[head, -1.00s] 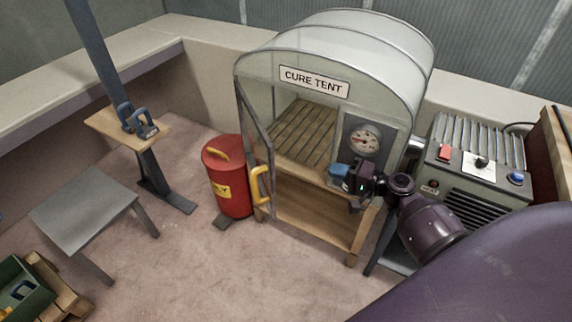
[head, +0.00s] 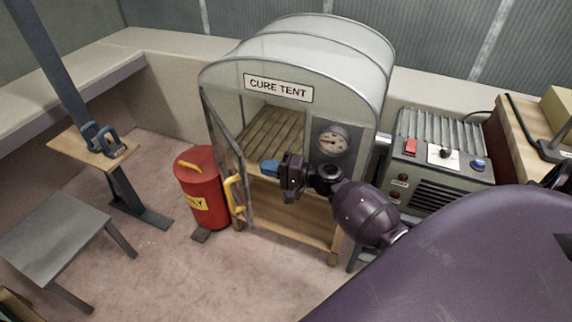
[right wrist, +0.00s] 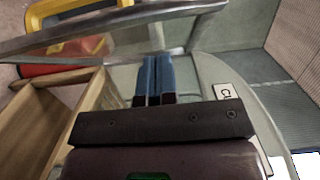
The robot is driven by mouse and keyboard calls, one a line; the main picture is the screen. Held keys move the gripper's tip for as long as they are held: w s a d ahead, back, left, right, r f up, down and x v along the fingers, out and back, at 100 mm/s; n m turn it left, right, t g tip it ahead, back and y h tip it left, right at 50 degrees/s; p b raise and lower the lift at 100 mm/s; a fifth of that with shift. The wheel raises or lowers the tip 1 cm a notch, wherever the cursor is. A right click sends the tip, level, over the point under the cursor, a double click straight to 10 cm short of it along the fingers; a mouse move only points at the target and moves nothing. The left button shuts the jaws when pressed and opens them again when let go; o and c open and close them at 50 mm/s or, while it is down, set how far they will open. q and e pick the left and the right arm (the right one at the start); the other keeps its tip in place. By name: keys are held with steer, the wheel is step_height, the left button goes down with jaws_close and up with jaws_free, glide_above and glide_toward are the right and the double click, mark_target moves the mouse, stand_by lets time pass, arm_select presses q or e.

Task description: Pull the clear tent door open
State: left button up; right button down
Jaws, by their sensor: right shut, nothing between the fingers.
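The cure tent (head: 330,52) stands on a wooden stand, with a sign and a round gauge on its front. Its clear door (head: 222,133) is hinged at the left and stands swung outward, leaving the slatted inside in view. The door's yellow handle (head: 233,194) is low on its frame; it also shows in the right wrist view (right wrist: 75,27). My right gripper (head: 268,167) is shut and empty in front of the opening, right of the door. In the right wrist view its blue fingers (right wrist: 153,80) lie together, pointing toward the door frame (right wrist: 150,17). My left gripper is out of view.
A red bin (head: 200,190) stands on the floor just left of the door. A grey heater box (head: 440,150) is right of the tent. A grey table (head: 52,228) and a clamp stand (head: 100,142) are at left; the floor between is clear.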

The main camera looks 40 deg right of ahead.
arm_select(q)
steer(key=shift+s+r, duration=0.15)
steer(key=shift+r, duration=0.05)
arm_select(e)
steer(key=a, duration=0.3)
steer(key=shift+w+a, duration=0.1)
steer(key=shift+a, duration=0.15)
arm_select(q)
steer(key=shift+p, duration=0.3)
arm_select(e)
steer(key=shift+a, duration=0.15)
